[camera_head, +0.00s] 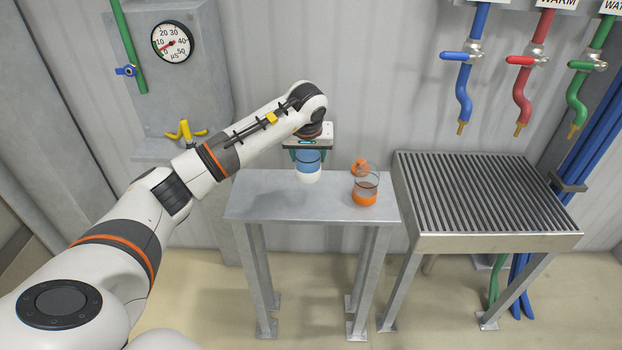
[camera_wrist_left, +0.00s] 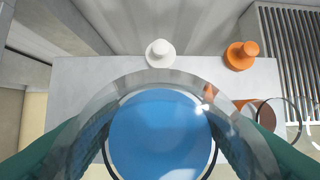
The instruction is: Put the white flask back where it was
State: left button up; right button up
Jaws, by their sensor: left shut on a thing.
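The white flask (camera_head: 307,174) has a white base and clear glass with blue liquid in it. My left gripper (camera_head: 308,153) is shut around its upper part from above and holds it upright over the left-middle of the small grey table (camera_head: 262,207). I cannot tell if its base touches the tabletop. In the left wrist view the flask's round glass mouth and blue liquid (camera_wrist_left: 160,135) lie between the green fingers of the left gripper (camera_wrist_left: 160,150). A white stopper (camera_wrist_left: 160,53) stands on the table behind the flask; it is hidden in the head view.
An orange-based glass flask (camera_head: 366,190) stands to the right on the same table, with an orange stopper (camera_head: 359,166) behind it. A slatted drain table (camera_head: 480,200) adjoins on the right, under blue, red and green taps (camera_head: 523,85). The table's front left is clear.

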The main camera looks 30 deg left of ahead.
aim_at(308, 158)
pick_arm(q)
jog(key=shift+f+p, duration=0.35)
jog(key=shift+f, duration=3.25)
jog(key=shift+f, duration=0.2)
jog(key=o, duration=1.1)
jog(key=shift+o, duration=0.2)
jog(key=shift+s+d+r, duration=0.1)
jog(key=shift+r, duration=0.45)
jog(key=v, duration=1.1)
jog(key=shift+s+r+b, duration=0.1)
jog(key=shift+b, duration=0.3)
jog(key=shift+d, duration=0.1)
